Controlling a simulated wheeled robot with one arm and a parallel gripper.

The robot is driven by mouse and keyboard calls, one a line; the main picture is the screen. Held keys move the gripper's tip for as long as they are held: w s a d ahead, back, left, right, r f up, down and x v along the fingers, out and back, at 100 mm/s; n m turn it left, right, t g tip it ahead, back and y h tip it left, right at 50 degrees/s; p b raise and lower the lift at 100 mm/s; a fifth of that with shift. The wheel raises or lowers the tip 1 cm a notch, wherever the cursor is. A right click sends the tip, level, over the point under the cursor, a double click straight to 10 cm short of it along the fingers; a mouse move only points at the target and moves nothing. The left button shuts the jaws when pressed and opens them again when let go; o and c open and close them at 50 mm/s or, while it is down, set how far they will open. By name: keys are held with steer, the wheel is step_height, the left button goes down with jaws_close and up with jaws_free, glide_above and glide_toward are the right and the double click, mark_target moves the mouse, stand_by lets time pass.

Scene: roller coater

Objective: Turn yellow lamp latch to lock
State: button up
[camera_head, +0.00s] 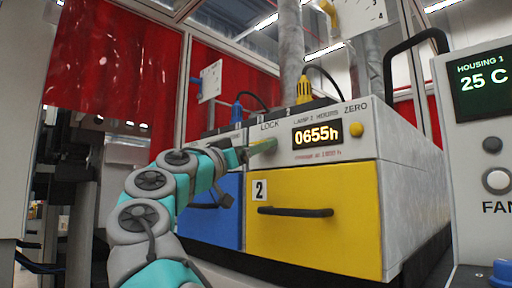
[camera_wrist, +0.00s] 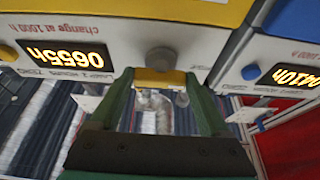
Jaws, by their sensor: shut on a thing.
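The yellow lamp latch (camera_wrist: 160,80) shows in the wrist view as a yellow bar beside a grey round hub (camera_wrist: 161,58) on the housing's pale front panel. My gripper (camera_head: 264,147) is at this panel, under the word LOCK, left of the 0655h display (camera_head: 317,135). In the wrist view its two green fingers (camera_wrist: 159,76) stand on either side of the yellow bar and are shut on it. In the head view the fingers hide the latch. The yellow drawer (camera_head: 350,215) marked 2 is closed below the panel.
A blue drawer (camera_head: 226,222) is to the left, behind my arm. A black handle (camera_head: 295,211) sticks out from the yellow drawer. A yellow button (camera_head: 356,130) is right of the display. A grey control box (camera_head: 480,150) stands close at the right.

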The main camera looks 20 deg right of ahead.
steer(key=shift+m, duration=0.4)
steer(key=m+g+p, duration=0.1)
steer(key=m, duration=0.2)
steer(key=m+g+p, duration=0.2)
steer(key=m, duration=0.1)
steer(key=shift+w+a+r+h, duration=0.1)
steer(key=shift+w+h, duration=0.1)
steer(key=shift+h, duration=0.1)
steer(key=shift+m+g+p, duration=0.3)
steer(key=shift+m+g, duration=0.5)
steer(key=shift+m, duration=0.3)
steer(key=shift+m+g, duration=0.4)
steer(key=shift+m, duration=0.5)
steer(key=o, duration=1.2)
